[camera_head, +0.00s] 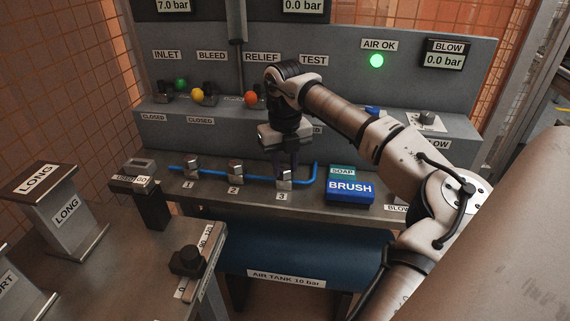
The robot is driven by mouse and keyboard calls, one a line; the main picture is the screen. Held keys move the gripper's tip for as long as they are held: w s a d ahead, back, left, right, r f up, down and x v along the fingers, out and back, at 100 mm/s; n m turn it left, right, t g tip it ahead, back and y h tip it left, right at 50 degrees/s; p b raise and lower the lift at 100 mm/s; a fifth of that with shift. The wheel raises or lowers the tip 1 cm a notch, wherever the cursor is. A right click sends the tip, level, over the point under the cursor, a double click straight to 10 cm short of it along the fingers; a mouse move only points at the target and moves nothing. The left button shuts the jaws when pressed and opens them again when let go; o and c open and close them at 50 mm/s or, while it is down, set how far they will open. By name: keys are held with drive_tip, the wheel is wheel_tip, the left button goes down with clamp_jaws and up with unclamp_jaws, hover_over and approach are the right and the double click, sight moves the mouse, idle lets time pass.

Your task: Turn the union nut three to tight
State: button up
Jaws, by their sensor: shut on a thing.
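Union nut three (285,180) is a metal nut on the blue pipe (262,181), above the label "3". My gripper (286,166) points straight down over it and is shut on it; the fingers are dark and partly hide the nut's upper part. Union nut one (192,165) and union nut two (235,170) sit on the same pipe to the left, above labels "1" and "2". I cannot tell from this view how tight any nut is.
The blue brush box (350,190) and teal soap (342,171) stand right of nut three. Valve knobs, green (181,84), yellow (197,95) and orange (251,98), line the panel behind. A torque-style tool block (140,180) stands left. The blue air tank (300,255) lies below the shelf.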

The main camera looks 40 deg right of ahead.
sight(285, 168)
idle(0.3)
drive_tip(key=o, duration=1)
wheel_tip(285, 168, up, 14)
drive_tip(key=shift+f, duration=0.1)
idle(0.3)
